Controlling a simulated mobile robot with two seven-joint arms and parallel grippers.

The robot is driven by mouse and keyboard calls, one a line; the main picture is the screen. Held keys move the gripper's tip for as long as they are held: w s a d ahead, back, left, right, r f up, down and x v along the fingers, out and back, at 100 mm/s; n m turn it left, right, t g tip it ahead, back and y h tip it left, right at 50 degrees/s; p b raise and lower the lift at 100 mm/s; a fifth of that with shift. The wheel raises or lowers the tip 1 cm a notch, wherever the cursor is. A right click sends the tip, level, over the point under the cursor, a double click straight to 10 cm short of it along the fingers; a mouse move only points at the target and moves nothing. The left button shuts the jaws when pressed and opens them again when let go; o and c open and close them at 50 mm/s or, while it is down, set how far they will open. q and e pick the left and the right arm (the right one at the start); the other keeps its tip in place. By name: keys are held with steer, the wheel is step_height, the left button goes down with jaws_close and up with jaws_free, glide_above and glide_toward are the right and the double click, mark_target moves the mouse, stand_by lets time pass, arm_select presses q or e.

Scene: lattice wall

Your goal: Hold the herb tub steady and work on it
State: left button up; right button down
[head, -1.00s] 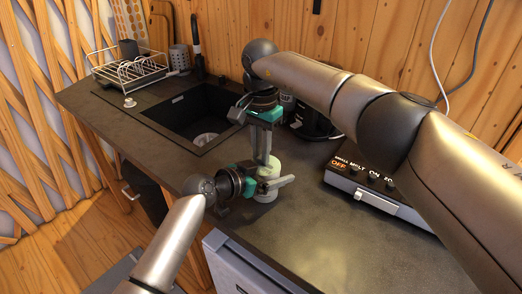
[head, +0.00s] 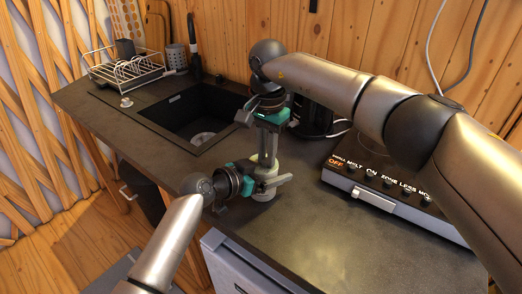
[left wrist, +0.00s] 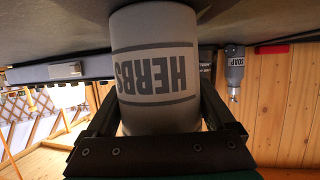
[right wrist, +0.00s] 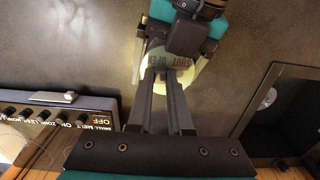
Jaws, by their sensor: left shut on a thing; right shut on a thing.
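The herb tub is a pale cylinder with a grey HERBS label (left wrist: 155,72), standing on the dark worktop. The label reads upside down in the left wrist view. My left gripper (head: 270,184) comes in low from the left, its fingers shut around the tub's sides. My right gripper (head: 266,158) points down from above, fingers close together over the pale lid (right wrist: 155,60). The lid bears lettering that seems to read SHUT and OPEN. The right fingers are shut on a part of the lid that they hide themselves.
A cooktop with a row of knobs (head: 375,185) stands to the right. A sink (head: 190,115) lies behind to the left, with a dish rack (head: 125,68) beyond it. A dark appliance (head: 315,118) stands behind the tub. The front worktop (head: 320,240) is clear.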

arm_select(q)
steer(key=shift+a+f, duration=0.1)
arm_select(e)
steer(key=shift+s+d, duration=0.2)
steer(key=shift+d, duration=0.05)
steer(key=c, duration=0.8)
jaws_free()
step_height(320, 180, up, 12)
stand_by(0.5)
